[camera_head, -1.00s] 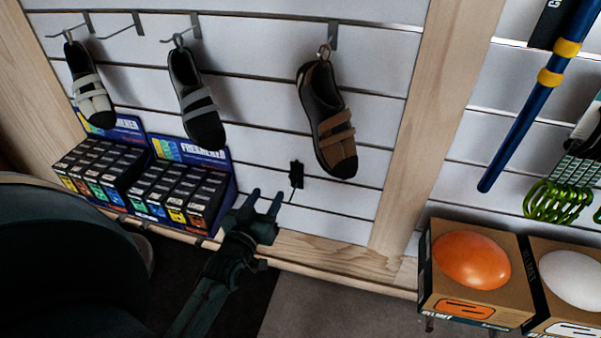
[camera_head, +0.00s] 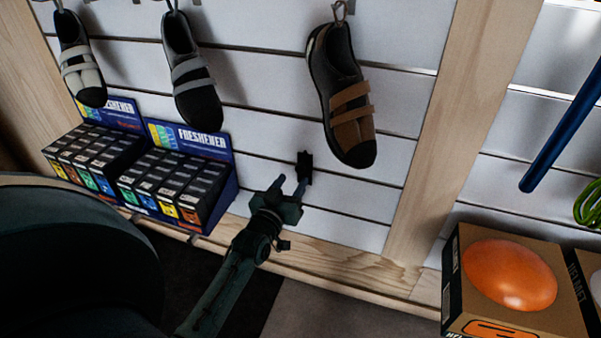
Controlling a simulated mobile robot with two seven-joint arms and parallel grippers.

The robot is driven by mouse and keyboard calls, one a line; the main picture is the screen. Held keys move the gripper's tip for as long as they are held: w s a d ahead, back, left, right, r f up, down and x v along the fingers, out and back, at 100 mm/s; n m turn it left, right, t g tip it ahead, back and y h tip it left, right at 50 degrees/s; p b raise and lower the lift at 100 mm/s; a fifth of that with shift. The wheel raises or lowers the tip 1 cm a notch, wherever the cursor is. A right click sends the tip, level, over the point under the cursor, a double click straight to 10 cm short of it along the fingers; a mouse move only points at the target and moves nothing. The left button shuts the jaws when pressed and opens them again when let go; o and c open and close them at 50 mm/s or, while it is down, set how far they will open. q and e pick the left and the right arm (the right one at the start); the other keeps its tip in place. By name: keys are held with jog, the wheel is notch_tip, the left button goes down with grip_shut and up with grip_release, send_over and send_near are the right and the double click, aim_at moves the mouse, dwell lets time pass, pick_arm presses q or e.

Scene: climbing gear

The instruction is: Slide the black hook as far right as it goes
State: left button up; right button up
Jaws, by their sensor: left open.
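The black hook (camera_head: 304,167) is a small dark piece on the white slatted wall, below and left of the brown shoe. My left gripper (camera_head: 290,187) is open, its two fingers pointing up at the wall. Its fingertips are just below the hook, and the right fingertip overlaps the hook's lower part in the picture. I cannot tell whether they touch. My right gripper is not in view.
A brown shoe (camera_head: 343,100) hangs above right of the hook. A wooden post (camera_head: 440,130) bounds the panel on the right. Freshener boxes (camera_head: 150,170) stand at left. The slats between hook and post are bare.

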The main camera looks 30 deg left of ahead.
aim_at(299, 171)
pick_arm(q)
jog(key=w, duration=0.2)
jog(key=w+b, duration=0.1)
jog(key=w, duration=0.1)
jog(key=w+a, duration=0.1)
jog(key=w, duration=0.1)
jog(key=shift+w+a+b, duration=0.1)
jog(key=shift+w+b, duration=0.15)
jog(key=shift+b, duration=0.05)
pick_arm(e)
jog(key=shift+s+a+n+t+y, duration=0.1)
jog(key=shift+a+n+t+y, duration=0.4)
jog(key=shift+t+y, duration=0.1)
pick_arm(q)
grip_shut()
